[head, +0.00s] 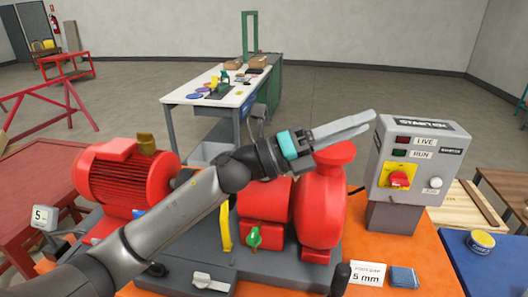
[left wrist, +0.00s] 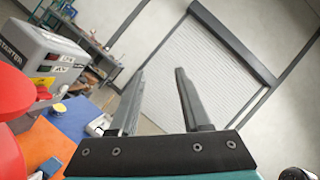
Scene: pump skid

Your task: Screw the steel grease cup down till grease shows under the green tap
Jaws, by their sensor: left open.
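The green tap (head: 253,237) is on the front of the red bearing housing (head: 266,205), below my left arm. I cannot make out the steel grease cup; my left forearm and wrist cover the area above the housing. A dull brass-coloured cup (head: 146,143) stands on top of the red motor (head: 118,178). My left gripper (head: 368,121) is open and empty, up above the red pump (head: 322,205) and pointing right towards the control box. In the left wrist view its two fingers (left wrist: 160,73) are apart with nothing between them. No grease can be made out under the tap.
The grey control box (head: 418,165) with a red switch stands just right of the gripper. A "5 mm" card (head: 367,274) and a blue cloth (head: 404,277) lie on the orange top. A workbench (head: 213,93) stands behind. A tin (head: 481,242) sits on the blue surface at right.

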